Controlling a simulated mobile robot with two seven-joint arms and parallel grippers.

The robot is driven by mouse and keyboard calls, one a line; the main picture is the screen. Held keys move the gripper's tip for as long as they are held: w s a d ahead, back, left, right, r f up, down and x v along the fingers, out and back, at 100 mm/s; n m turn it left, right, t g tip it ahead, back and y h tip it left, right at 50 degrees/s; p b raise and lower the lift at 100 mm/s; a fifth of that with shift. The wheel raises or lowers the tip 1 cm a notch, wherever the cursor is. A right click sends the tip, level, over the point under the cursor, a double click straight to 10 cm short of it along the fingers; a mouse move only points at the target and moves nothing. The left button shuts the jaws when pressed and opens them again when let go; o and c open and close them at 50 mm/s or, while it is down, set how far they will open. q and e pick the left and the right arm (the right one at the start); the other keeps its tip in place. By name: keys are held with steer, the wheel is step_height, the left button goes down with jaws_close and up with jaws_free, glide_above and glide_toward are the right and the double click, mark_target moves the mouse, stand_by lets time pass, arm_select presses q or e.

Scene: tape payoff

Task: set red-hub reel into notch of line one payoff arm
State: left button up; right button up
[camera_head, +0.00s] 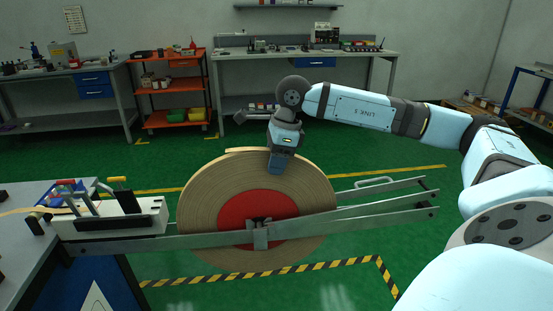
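The red-hub reel (205,205) is a wide tan roll of tape standing upright, with a red centre (235,212). It sits between the two grey bars of the payoff arm (365,220). At the reel's centre a dark hub end (260,220) shows at an upright bracket (261,238) on the near bar; the bracket hides whether it is fully seated. My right gripper (279,162) points down at the reel's top edge, with its near finger overlapping the front face. The far finger is hidden, so its grip is unclear. My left gripper is out of view.
A white unit with levers (115,215) stands on the bench (35,250) at the left, by the payoff arm's end. Striped floor tape (270,272) runs below the reel. An orange cart (172,92) and workbenches (305,58) stand at the back, with open green floor before them.

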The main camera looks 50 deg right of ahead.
steer(key=shift+w, duration=0.15)
arm_select(q)
steer(key=p, duration=0.1)
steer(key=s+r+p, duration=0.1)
steer(key=p, duration=0.1)
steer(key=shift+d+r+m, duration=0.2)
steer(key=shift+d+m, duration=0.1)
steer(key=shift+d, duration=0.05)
arm_select(e)
steer(key=v, duration=1.3)
steer(key=shift+r, duration=0.35)
steer(key=shift+d, duration=0.1)
